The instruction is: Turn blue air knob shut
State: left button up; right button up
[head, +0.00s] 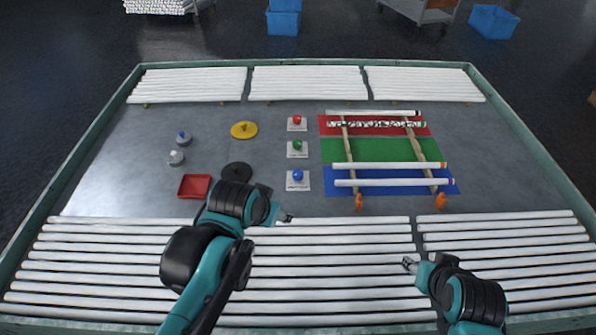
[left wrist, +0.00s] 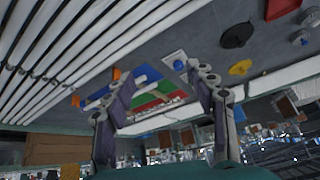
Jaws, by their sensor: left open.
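A small grey knob with a blue top (head: 183,138) stands on the grey table at the left, behind a plain pale grey knob (head: 176,157). A blue ball-shaped knob (head: 297,175) also sits on a white labelled plate (head: 298,187), in line with a green one (head: 297,145) and a red one (head: 297,119). My left gripper (head: 286,217) is just in front of that blue plate, nearer the front tubes. In the left wrist view it (left wrist: 162,80) is open and empty, with the blue plate (left wrist: 174,58) near one fingertip. My right gripper (head: 409,264) is over the front tubes at the right.
A yellow disc (head: 244,130), a black disc (head: 236,172) and a red tray (head: 194,186) lie on the left half. White tubes rest on wooden rails over red, green and blue mats (head: 372,150). Long tubes (head: 330,244) fill the front. Bare table lies around the grey knobs.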

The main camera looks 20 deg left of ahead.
pick_arm(q)
jog(key=w+r+m+g, duration=0.2)
jog(key=w+r+m, duration=0.1)
jog(key=w, duration=0.7)
jog(key=m+g+p, duration=0.2)
jog(key=m+g, duration=0.2)
jog(key=m, duration=0.4)
send_over(298, 173)
notch_tip(298, 173, down, 17)
jog(key=shift+f, duration=0.1)
notch_tip(298, 173, down, 8)
jog(key=b, duration=0.2)
jog(key=shift+b, duration=0.35)
jog(key=c, duration=1.2)
